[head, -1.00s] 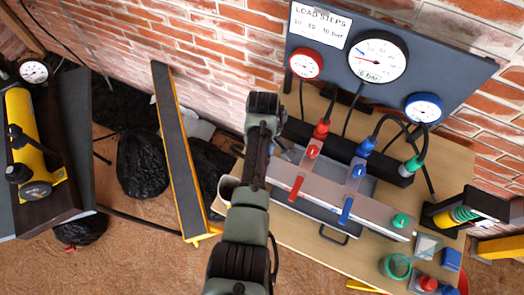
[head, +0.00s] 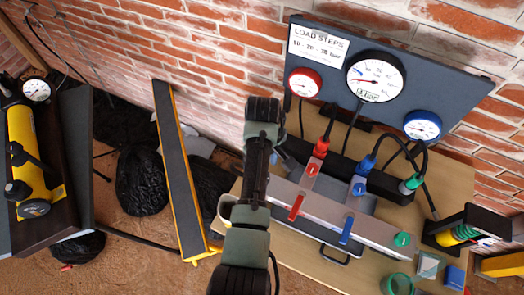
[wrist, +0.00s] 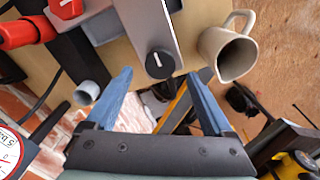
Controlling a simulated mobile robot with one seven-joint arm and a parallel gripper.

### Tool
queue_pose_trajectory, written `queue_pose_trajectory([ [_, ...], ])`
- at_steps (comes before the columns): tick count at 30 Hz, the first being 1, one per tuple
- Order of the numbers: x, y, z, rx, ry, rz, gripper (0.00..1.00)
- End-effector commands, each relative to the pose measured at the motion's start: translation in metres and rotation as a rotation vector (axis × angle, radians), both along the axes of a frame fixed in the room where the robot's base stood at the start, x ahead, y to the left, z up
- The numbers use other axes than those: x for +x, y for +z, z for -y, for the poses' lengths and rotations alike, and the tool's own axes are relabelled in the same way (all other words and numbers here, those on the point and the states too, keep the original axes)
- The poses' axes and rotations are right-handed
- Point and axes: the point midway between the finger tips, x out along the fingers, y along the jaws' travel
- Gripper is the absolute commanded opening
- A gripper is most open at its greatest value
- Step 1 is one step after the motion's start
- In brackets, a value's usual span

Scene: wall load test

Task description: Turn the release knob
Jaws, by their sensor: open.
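A round black knob with a white mark (wrist: 160,65) sits on the end of the grey metal block (wrist: 150,20) in the wrist view. My gripper (wrist: 159,76) is open, with its two blue fingers on either side of the knob in the picture; I cannot tell whether they touch it. In the head view, my arm covers that left end of the block, so the black knob is hidden. A green knob (head: 403,239) is at the block's right end. No label shows which is the release knob.
The block carries a red lever (head: 296,208) and a blue lever (head: 346,230). Hoses rise behind it near the gauge panel (head: 445,85). A beige mug (wrist: 228,48) stands close right of the knob. A green cup (head: 398,285) is at the front right.

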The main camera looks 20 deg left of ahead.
Motion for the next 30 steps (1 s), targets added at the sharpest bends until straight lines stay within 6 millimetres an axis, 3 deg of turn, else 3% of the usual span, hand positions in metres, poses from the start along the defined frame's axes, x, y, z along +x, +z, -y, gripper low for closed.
queue_pose_trajectory([
  [6, 0.002, 0.049, 0.000, 0.003, 0.000, 0.006, 0.86],
  [12, 0.002, 0.078, 0.000, 0.001, 0.000, 0.002, 0.86],
  [18, 0.001, 0.087, 0.000, 0.001, 0.000, 0.000, 0.86],
  [30, 0.001, 0.087, 0.001, 0.001, 0.000, 0.000, 0.86],
])
